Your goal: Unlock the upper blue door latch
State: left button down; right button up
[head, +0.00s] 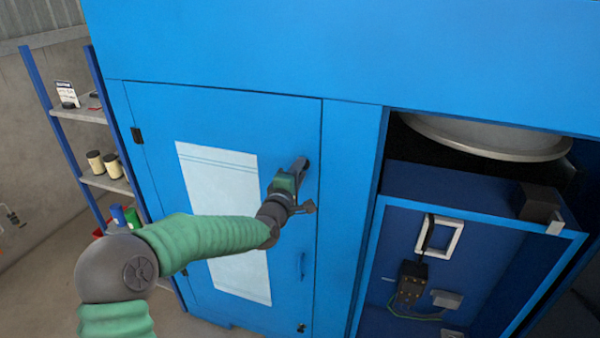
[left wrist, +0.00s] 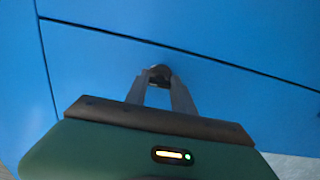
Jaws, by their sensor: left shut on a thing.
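The blue door (head: 290,125) is closed in the cabinet front, with a pale sheet on it. My left gripper (head: 300,165) is at the door's upper right, near its right edge. In the left wrist view, the two fingers of my left gripper (left wrist: 160,82) close on a small dark latch (left wrist: 159,72) on the blue surface. The fingers hide much of the latch, so I cannot tell which way it is turned. In the head view the latch is hidden behind the gripper. My right gripper is not in view.
A blue door handle (head: 301,265) and a lower dark latch (head: 301,327) are below my gripper. At right, an open compartment holds a round metal rim (head: 490,140) and a blue panel with a control box (head: 411,283). A shelf (head: 85,112) stands at left.

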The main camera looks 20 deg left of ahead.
pick_arm(q)
jog(key=shift+f, duration=0.35)
jog(key=c, duration=1.3)
grip_release()
jog(key=shift+o, duration=1.2)
jog(key=shift+a, duration=0.1)
jog(key=shift+r, duration=0.15)
jog(key=shift+a, duration=0.1)
jog(key=shift+s, duration=0.15)
jog(key=s+b, duration=0.1)
jog(key=s, duration=1.5)
jog(key=shift+s+a, duration=0.25)
